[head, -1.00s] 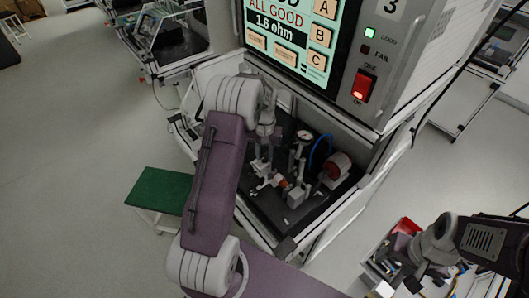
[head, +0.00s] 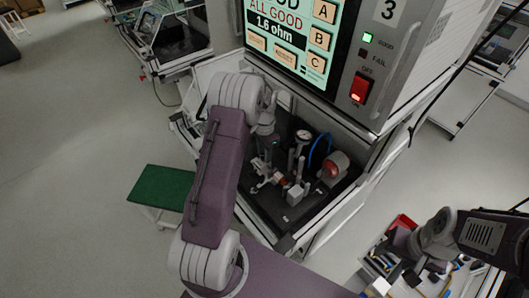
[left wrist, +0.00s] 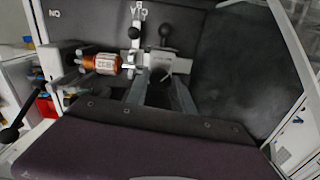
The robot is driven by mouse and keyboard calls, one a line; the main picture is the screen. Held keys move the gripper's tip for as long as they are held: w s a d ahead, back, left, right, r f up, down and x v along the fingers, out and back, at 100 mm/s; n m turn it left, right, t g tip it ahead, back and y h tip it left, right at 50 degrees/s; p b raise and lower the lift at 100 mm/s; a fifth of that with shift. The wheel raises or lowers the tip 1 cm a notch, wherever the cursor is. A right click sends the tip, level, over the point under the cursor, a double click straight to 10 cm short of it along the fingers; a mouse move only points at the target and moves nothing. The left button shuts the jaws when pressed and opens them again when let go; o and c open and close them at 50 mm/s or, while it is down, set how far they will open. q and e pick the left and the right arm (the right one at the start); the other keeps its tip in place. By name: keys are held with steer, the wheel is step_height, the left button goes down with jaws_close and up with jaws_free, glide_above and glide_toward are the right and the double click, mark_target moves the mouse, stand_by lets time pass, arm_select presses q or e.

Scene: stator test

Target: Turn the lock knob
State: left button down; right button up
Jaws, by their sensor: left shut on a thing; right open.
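The open test station (head: 262,205) has a black bed with several fixture parts on it. My left gripper (head: 266,145) reaches down into it and is partly hidden by my own arm in the head view. In the left wrist view, my left gripper (left wrist: 160,82) is shut on a small dark knob (left wrist: 160,74) at a pale metal bracket; the fingers hide part of it. A copper-wound stator (left wrist: 101,63) with a pale label lies left of the fingers, in the fixture. My right gripper (head: 408,272) is open, low at the right, over a bin of parts.
A dial gauge (head: 303,136), a blue hose and a red-faced cylinder (head: 336,166) stand beside the fixture. The screen (head: 290,30) reads ALL GOOD, 1.6 ohm; the red switch (head: 361,87) is lit. A green-topped stool (head: 160,187) stands left.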

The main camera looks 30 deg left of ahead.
arm_select(q)
steer(key=shift+w+r+m, duration=0.1)
steer(key=shift+w+m, duration=0.05)
steer(key=shift+m, duration=0.25)
steer(key=c, duration=1.3)
jaws_free()
steer(key=shift+o, duration=1.1)
steer(key=shift+r, duration=0.3)
step_height(320, 180, up, 8)
steer(key=b, duration=0.1)
steer(key=shift+r, duration=0.25)
steer(key=shift+s, duration=0.2)
